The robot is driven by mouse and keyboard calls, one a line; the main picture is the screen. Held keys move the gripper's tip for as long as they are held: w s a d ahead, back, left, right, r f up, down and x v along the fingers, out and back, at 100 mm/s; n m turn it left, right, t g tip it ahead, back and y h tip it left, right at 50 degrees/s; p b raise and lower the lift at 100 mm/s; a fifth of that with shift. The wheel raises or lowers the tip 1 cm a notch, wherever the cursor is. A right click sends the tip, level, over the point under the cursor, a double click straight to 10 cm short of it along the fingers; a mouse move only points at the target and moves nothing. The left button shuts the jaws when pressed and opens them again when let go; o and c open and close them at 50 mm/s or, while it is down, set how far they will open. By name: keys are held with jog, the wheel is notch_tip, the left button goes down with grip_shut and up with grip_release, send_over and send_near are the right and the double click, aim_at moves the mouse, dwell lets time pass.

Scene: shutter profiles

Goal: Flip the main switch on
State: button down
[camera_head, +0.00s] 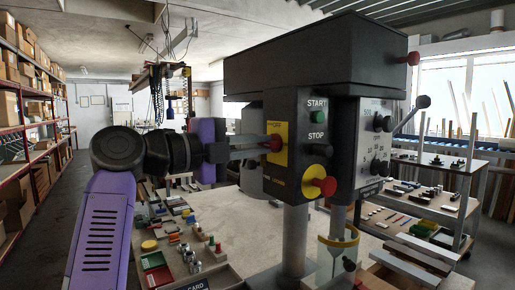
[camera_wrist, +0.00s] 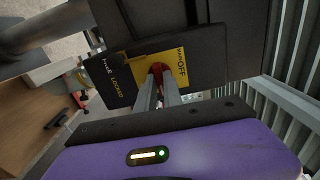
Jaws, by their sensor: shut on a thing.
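The main switch is a red knob (camera_head: 276,143) on a yellow plate (camera_head: 278,162), on the left side of the dark drill press head (camera_head: 315,60). In the wrist view, the red knob (camera_wrist: 157,68) shows between my fingertips, and "OFF" reads on the yellow plate (camera_wrist: 181,68). My gripper (camera_head: 264,143) reaches in from the left, its two fingers shut on the knob; the fingertips also show in the wrist view (camera_wrist: 158,78). The fingers hide part of the knob, so I cannot tell exactly how it is turned.
A clear guard (camera_head: 337,255) hangs below. Benches with small parts (camera_head: 185,240) and wooden strips (camera_head: 415,252) stand around. Shelves line the left wall.

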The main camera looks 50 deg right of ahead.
jog(key=c, duration=1.5)
grip_release()
jog(key=shift+a, duration=0.15)
jog(key=b+v, duration=0.1)
jog(key=v, duration=0.6)
jog(key=shift+w+a+b, duration=0.15)
jog(key=shift+a+b, duration=0.15)
jog(key=shift+b, duration=0.1)
